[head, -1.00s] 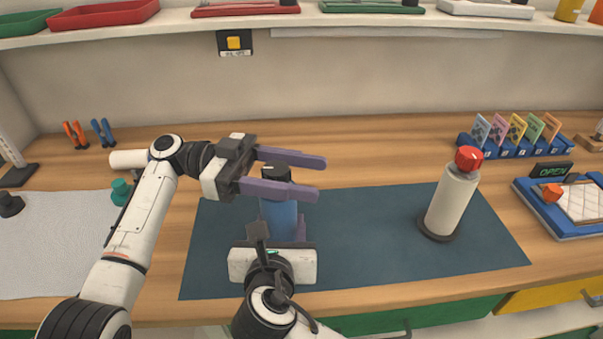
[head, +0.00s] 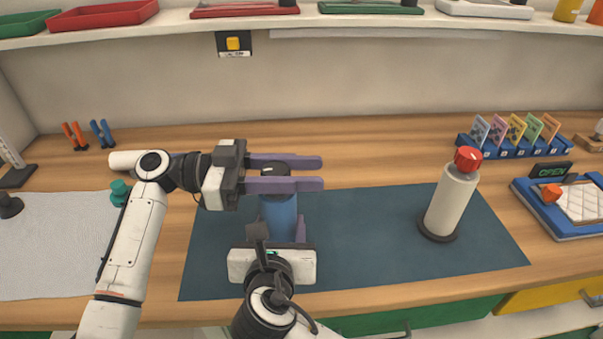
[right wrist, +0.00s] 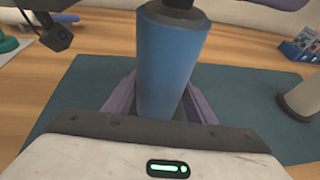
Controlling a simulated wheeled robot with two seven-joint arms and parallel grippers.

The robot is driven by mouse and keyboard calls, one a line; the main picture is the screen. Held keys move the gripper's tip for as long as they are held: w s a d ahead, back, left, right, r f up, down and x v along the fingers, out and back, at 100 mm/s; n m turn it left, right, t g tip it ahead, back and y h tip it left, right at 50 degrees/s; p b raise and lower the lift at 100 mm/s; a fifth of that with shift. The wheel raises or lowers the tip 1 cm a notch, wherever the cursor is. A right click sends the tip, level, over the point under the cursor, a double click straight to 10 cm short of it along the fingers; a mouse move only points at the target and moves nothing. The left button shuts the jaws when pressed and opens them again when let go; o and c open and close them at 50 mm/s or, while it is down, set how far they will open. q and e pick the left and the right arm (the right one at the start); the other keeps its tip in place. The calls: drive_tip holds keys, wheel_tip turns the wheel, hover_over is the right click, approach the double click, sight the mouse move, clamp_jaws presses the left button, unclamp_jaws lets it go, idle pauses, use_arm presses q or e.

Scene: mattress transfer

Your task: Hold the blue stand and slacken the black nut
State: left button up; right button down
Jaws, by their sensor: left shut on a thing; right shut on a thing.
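The blue stand (head: 279,215) is an upright cylinder on the dark blue mat (head: 370,250), left of the mat's middle. It fills the middle of the right wrist view (right wrist: 168,60). The black nut (head: 274,170) sits on its top, with a small pale mark. My left gripper (head: 290,173) comes in from the left, its purple fingers level and shut on the nut, one on the far side and one on the near side. My right gripper (right wrist: 158,100) is shut on the stand low down, a finger on each side. Its hand hides the stand's base in the head view.
A cream cylinder (head: 449,205) with a red knob stands on the mat's right part. Farther right are a blue card rack (head: 515,150) and a blue-framed tray (head: 545,225). A teal knob (head: 119,190) lies left. The mat between the cylinders is clear.

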use_arm(q)
drive_tip(key=shift+w+a+n+t+y, duration=0.1)
drive_tip(key=shift+w+n+t+y, duration=0.3)
drive_tip(key=shift+n+t, duration=0.95)
drive_tip(key=shift+w+a+n+t+y, duration=0.1)
drive_tip(key=shift+w+n+t+y, duration=0.5)
drive_tip(key=shift+t, duration=1.4)
drive_tip(key=shift+w+a+n+t, duration=0.1)
drive_tip(key=shift+w+n+t, duration=0.1)
drive_tip(key=shift+n+t, duration=1.25)
drive_tip(key=o, duration=1)
drive_tip(key=shift+o, duration=0.2)
drive_tip(key=v, duration=1.2)
drive_tip(key=shift+s+d+f, duration=0.1)
